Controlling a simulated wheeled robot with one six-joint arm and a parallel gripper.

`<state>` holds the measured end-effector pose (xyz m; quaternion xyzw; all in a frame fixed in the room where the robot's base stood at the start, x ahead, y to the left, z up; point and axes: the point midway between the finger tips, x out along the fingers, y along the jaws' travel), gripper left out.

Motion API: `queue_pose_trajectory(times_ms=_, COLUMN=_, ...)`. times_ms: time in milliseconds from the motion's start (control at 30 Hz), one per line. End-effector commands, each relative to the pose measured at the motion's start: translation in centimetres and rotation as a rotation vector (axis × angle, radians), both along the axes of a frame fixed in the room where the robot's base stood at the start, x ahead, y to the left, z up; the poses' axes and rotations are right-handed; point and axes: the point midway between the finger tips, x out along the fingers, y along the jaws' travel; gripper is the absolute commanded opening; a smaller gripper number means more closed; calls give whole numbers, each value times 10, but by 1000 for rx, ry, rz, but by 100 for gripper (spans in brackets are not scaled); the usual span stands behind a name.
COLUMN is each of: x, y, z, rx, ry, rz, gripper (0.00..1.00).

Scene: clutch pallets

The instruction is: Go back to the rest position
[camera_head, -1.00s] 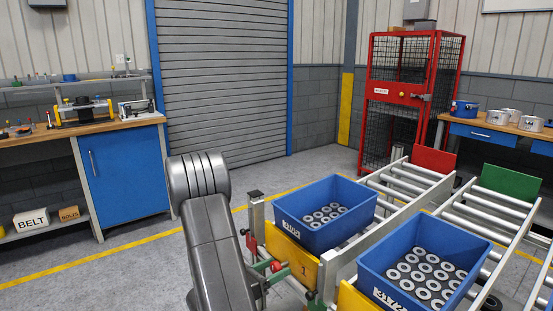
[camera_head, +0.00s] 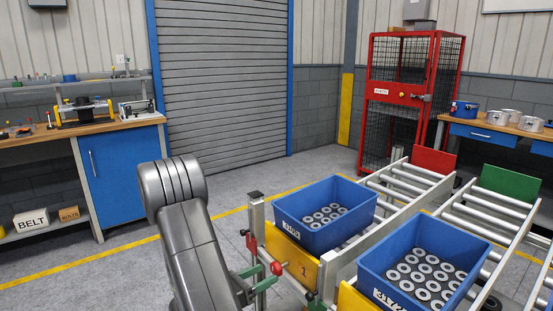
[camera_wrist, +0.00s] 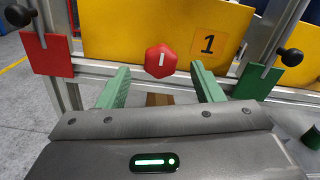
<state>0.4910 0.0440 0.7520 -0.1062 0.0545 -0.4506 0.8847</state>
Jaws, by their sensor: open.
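My gripper (camera_wrist: 161,92) shows in the wrist view with its two green fingers apart and nothing between them. It faces the yellow end plate (camera_wrist: 130,30) marked 1. A red hexagonal knob (camera_wrist: 160,61) with a white mark appears beyond the gap between the fingers, apart from them as far as I can see.
Two blue bins (camera_head: 325,215) (camera_head: 424,265) with metal rings sit on roller conveyors. A blue cabinet bench (camera_head: 122,170) stands left, a red cage (camera_head: 412,100) at the back. Floor between bench and conveyor is clear.

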Motion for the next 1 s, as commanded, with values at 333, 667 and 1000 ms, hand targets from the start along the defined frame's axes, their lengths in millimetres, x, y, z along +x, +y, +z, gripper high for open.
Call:
queue_pose_trajectory(times_ms=333, x=-26, y=38, z=1, rx=-1, ry=0, rz=4, gripper=60)
queue_pose_trajectory(times_ms=667, x=-50, y=70, z=0, rx=-2, ry=1, rz=4, gripper=60)
queue_pose_trajectory(times_ms=1000, x=-32, y=43, z=0, rx=-1, ry=1, rz=-5, gripper=60)
